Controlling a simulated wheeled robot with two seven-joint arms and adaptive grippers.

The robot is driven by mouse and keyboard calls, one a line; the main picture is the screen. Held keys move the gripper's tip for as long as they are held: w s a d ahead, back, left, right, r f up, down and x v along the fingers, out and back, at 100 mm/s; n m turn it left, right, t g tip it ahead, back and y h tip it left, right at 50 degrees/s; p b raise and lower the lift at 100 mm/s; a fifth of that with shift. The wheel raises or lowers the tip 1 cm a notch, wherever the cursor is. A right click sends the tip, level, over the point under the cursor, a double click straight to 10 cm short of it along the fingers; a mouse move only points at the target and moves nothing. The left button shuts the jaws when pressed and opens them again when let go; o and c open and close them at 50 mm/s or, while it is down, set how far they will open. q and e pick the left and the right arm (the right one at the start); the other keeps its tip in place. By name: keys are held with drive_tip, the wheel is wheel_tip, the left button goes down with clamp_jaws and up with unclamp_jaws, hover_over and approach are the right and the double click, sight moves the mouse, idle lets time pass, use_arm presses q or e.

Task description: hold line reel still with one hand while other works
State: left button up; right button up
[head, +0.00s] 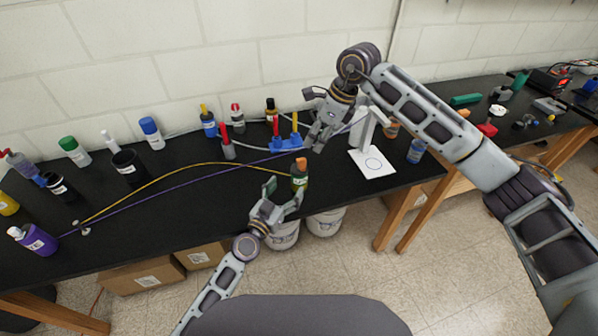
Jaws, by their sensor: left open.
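I cannot clearly make out a line reel. A purple line (180,186) runs across the black bench from near a purple bottle (38,240) toward my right gripper (316,146). A yellow line (150,181) arcs from small metal pieces (81,228) toward a dark green bottle with an orange cap (300,177). My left gripper (284,192) is open at the bench's front edge, just below and left of that bottle. My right gripper points down over the bench, above and right of the bottle; whether its fingers are closed on the purple line is unclear.
A blue holder (285,143) stands behind the lines. A white stand with a flat base (374,163) is right of my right gripper. Several bottles line the back and left. Buckets (325,222) and boxes (143,275) sit below the bench. The bench's front left is mostly clear.

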sight(295, 177)
use_arm(q)
drive_tip(key=shift+x, duration=4.8)
drive_tip(key=c, duration=1.2)
